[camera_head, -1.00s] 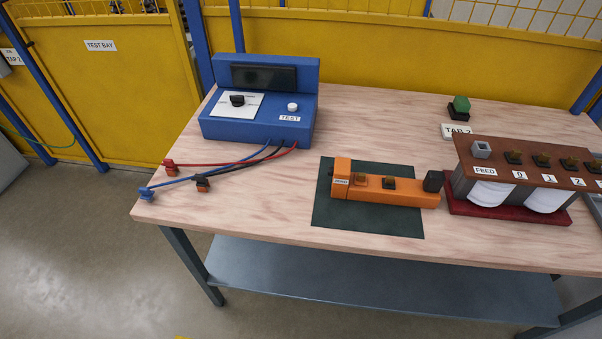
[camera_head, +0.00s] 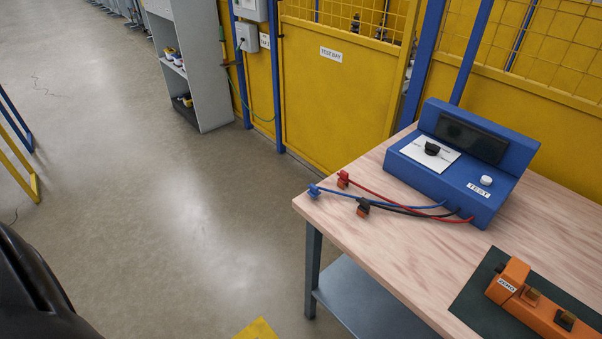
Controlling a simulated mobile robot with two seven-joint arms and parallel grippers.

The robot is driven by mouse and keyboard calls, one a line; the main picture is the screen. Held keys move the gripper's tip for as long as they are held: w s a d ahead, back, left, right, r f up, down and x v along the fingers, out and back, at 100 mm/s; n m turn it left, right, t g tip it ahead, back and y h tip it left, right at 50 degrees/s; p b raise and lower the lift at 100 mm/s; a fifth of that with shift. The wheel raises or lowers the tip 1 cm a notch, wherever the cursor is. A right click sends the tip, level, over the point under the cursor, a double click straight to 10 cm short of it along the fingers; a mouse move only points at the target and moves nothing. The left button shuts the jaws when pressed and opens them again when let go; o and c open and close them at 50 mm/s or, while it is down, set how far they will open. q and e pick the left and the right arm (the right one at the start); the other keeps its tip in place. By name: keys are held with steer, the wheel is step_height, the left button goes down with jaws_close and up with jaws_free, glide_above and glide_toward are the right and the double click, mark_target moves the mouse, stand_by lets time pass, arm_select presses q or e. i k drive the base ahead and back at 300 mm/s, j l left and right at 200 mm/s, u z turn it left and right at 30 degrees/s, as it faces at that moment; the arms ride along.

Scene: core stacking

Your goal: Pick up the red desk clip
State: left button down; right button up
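The red desk clip (camera_head: 343,179) lies near the left edge of the wooden table, at the end of a red lead (camera_head: 400,203) from the blue test box (camera_head: 462,165). A blue clip (camera_head: 313,191) lies to its left, nearest the table edge. The red clip appears apart from both. Neither of my grippers shows in the head view.
The wooden table (camera_head: 360,243) has a dark mat with an orange device (camera_head: 541,312) at lower right. A yellow panel (camera_head: 335,95) stands behind the table. A grey shelf (camera_head: 202,85) stands at the back. The floor (camera_head: 175,220) left of the table is largely clear.

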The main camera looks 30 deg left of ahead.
mark_target(344, 179)
steer(key=u, duration=0.7)
steer(key=z, duration=1.7)
steer(key=u, duration=1.7)
steer(key=i+j+u, duration=0.25)
steer(key=u, duration=0.15)
steer(key=i+j+u, duration=0.55)
steer(key=u, duration=0.2)
